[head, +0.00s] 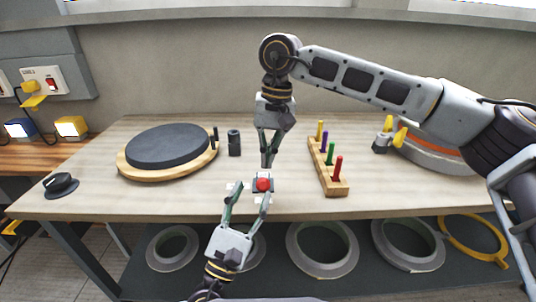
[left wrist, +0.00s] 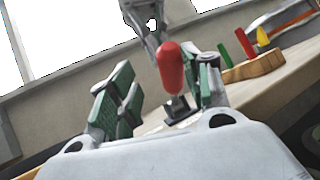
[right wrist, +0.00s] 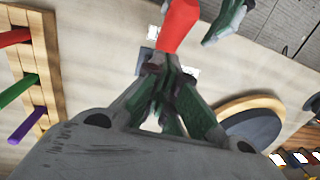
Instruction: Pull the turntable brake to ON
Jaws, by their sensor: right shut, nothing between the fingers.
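The turntable (head: 167,147) is a dark grey disc on a round wooden base at the left of the bench. The brake lever has a red knob (head: 263,184) on a small dark base near the front edge; the knob also shows in the left wrist view (left wrist: 171,67) and right wrist view (right wrist: 180,22). My left gripper (head: 246,198) is open at the lever, its right finger close to the knob; contact is unclear. My right gripper (head: 267,163) is shut and empty just behind the knob, pointing down. Any ON marking is not legible.
A dark cylinder (head: 234,143) stands right of the turntable. A wooden rack (head: 327,172) with several coloured pegs stands right of the lever. A black round knob (head: 61,185) sits at the front left corner. Rings (head: 322,248) lie on the lower shelf.

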